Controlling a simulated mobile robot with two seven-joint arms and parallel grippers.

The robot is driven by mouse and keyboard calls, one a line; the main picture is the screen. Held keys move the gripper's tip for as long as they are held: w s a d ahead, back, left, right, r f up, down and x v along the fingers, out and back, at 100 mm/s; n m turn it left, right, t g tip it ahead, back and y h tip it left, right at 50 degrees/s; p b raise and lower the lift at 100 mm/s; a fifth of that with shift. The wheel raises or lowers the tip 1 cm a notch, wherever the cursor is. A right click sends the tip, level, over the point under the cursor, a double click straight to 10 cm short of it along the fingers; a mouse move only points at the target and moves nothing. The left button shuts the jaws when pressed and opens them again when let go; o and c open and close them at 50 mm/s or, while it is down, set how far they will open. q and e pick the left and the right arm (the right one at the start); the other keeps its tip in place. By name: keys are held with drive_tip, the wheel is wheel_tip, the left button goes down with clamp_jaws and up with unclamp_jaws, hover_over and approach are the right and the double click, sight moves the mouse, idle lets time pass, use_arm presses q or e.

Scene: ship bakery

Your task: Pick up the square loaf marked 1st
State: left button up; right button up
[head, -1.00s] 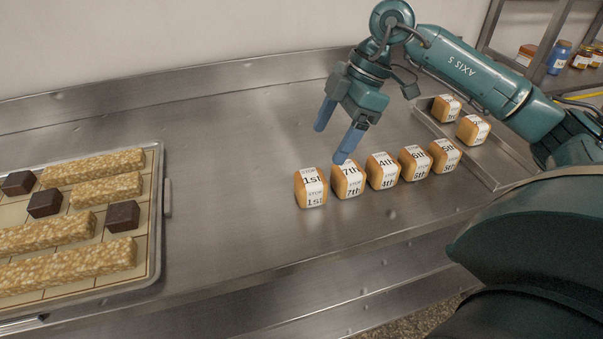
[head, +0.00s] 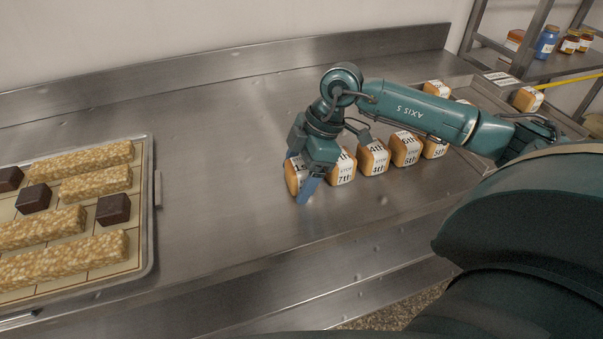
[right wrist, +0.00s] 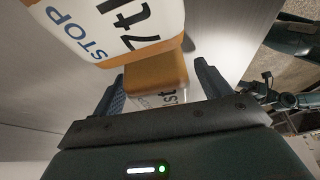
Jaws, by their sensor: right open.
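The square loaf marked 1st (head: 291,178) stands at the left end of a row of loaves on the steel counter, partly hidden by my right gripper (head: 299,174). The gripper is open and low at the loaf, one blue finger on its near side. In the right wrist view the loaf (right wrist: 155,76) shows between the two spread fingers of the gripper (right wrist: 160,88). I cannot tell whether either finger touches it.
The 7th loaf (head: 343,168) stands close to the right, followed by the 4th (head: 373,158), the 6th (head: 405,149) and another. A steel tray with loaves is behind. A pastry tray (head: 151,215) lies left; the counter between is clear.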

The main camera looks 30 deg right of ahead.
drive_tip(key=shift+f, duration=0.1)
drive_tip(key=shift+c, duration=0.2)
drive_tip(key=c, duration=1)
drive_tip(key=shift+c, duration=0.2)
